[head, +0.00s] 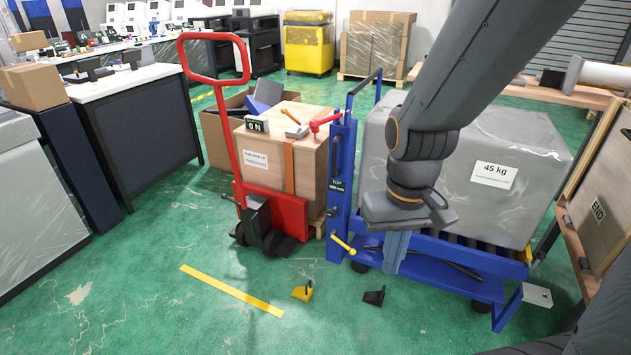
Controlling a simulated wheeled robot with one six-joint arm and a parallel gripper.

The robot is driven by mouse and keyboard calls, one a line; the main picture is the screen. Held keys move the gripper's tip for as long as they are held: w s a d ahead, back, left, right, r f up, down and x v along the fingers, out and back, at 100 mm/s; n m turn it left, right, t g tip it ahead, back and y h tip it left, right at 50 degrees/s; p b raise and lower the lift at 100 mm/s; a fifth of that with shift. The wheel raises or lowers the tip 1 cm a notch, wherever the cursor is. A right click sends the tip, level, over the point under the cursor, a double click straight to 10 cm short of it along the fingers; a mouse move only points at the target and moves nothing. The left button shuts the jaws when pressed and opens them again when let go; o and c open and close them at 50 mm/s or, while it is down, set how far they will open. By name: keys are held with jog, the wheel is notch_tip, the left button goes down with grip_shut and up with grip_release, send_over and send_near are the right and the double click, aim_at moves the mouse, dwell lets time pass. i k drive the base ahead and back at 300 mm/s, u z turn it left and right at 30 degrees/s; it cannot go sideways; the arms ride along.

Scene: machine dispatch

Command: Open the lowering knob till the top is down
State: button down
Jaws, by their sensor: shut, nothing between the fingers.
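A blue lift trolley (340,160) stands right of centre, with a sign on its post too small to read fully. A red T-shaped knob (326,122) shows by the post's top, and a yellow-handled lever (343,244) is low on the post. I cannot tell for sure which is the lowering knob. The trolley's top (505,262) has rollers and bears a grey wrapped load (540,150) marked 45 kg. My gripper (441,211) is shut and empty in front of the load, right of the post, apart from both handles. My arm hides part of the load.
A red pallet truck (275,215) with a wooden crate (310,150) stands left of the post. A yellow wedge (303,291) and a black wedge (374,296) lie on the green floor in front. A white-topped bench (125,85) is at left. The front floor is mostly clear.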

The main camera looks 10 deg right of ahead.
aim_at(331, 213)
jog(key=k, duration=1.15)
jog(key=u, duration=0.75)
jog(key=i, duration=1.8)
jog(key=z, duration=0.7)
